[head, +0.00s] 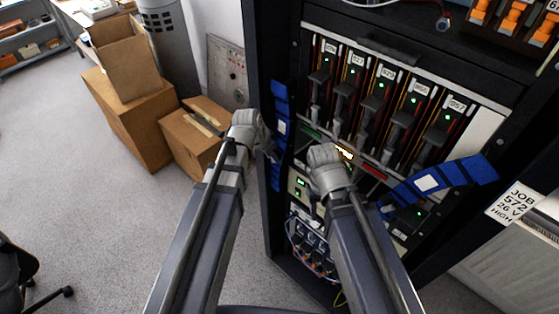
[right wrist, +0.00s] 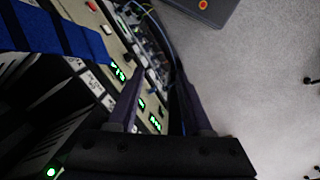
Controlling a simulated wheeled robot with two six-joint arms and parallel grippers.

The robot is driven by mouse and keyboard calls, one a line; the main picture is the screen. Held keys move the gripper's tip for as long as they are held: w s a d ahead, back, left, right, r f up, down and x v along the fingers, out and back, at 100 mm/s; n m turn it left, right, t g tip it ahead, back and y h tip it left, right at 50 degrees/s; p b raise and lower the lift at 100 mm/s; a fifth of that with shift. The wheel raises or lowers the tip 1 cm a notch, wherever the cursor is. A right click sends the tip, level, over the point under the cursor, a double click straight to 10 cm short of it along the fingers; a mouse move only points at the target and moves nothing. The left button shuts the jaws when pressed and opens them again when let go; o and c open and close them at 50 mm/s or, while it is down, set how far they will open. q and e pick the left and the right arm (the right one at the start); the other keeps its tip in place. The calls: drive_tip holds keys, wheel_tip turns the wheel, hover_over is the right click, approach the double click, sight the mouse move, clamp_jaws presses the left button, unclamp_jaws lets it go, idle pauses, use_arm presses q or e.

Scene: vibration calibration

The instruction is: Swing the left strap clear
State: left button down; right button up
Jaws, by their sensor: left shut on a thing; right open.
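The left strap (head: 281,120) is a blue band with a white patch, hanging along the left post of the rack. My left gripper (head: 271,152) is at the strap's inner left side, shut on it; its fingertips are mostly hidden by my wrist. The right strap (head: 455,175) is a similar blue band, slanting up to the right across the rack's lower right. My right gripper (head: 316,208) is before the lower panels, its fingers largely hidden there. In the right wrist view, its two fingers (right wrist: 163,105) are apart with nothing between them. A blue strap (right wrist: 75,35) shows at upper left there.
The black rack holds a row of modules (head: 385,100) with green lights and a lower panel with cables (head: 312,240). Cardboard boxes (head: 130,110) stand left of it. A job sign (head: 515,203) is at right.

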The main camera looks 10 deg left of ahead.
use_arm(q)
drive_tip(key=c, duration=0.8)
unclamp_jaws()
